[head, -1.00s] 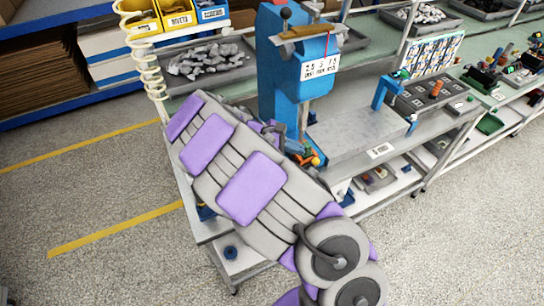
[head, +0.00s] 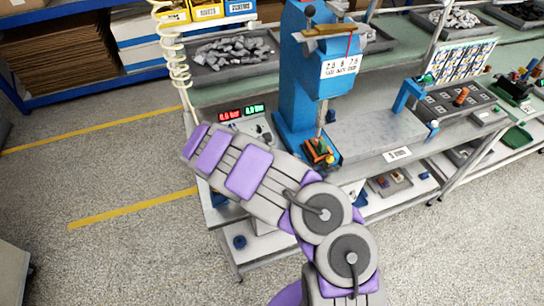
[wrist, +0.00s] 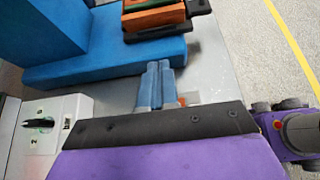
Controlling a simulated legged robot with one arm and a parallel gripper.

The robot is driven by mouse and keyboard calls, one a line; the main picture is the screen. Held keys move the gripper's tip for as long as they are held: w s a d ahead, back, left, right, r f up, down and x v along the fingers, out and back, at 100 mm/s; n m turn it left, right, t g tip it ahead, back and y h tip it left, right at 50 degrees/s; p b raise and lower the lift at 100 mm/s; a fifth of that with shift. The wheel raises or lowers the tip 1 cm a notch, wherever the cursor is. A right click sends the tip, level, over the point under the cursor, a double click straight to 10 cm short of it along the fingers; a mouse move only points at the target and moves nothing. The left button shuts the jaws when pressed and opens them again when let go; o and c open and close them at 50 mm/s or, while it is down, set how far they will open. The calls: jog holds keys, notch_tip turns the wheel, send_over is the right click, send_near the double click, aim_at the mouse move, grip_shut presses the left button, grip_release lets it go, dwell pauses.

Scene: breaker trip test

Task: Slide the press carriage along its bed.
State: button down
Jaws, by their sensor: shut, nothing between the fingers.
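The blue press (head: 305,85) stands upright on the bench in the head view. At its foot, the press carriage (head: 318,151), orange and green with dark edges, sits on the blue bed (head: 292,140). In the wrist view the carriage (wrist: 158,18) is at the top, on the blue bed (wrist: 120,58). My gripper (wrist: 158,66) is shut and empty, its two blue-grey fingers side by side. The fingertips are just below the bed's edge in the picture, apart from the carriage; I cannot tell if they touch the bed. In the head view my arm hides the gripper.
A meter unit with red and green displays (head: 242,112) stands left of the press. A pale box with a black knob (wrist: 45,125) is left of my fingers. A grey plate (head: 375,130) and a blue bracket (head: 408,95) lie right of the press.

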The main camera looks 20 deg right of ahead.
aim_at(307, 155)
jog(key=x, duration=0.3)
jog(key=r+b+x, duration=0.1)
jog(key=x, duration=0.1)
jog(key=shift+d+f, duration=0.1)
jog(key=shift+d, duration=1.1)
jog(key=d, duration=0.5)
jog(key=d+b, duration=0.1)
jog(key=d, duration=0.4)
jog(key=shift+w+d, duration=0.15)
jog(key=shift+w, duration=0.1)
jog(key=shift+a, duration=0.25)
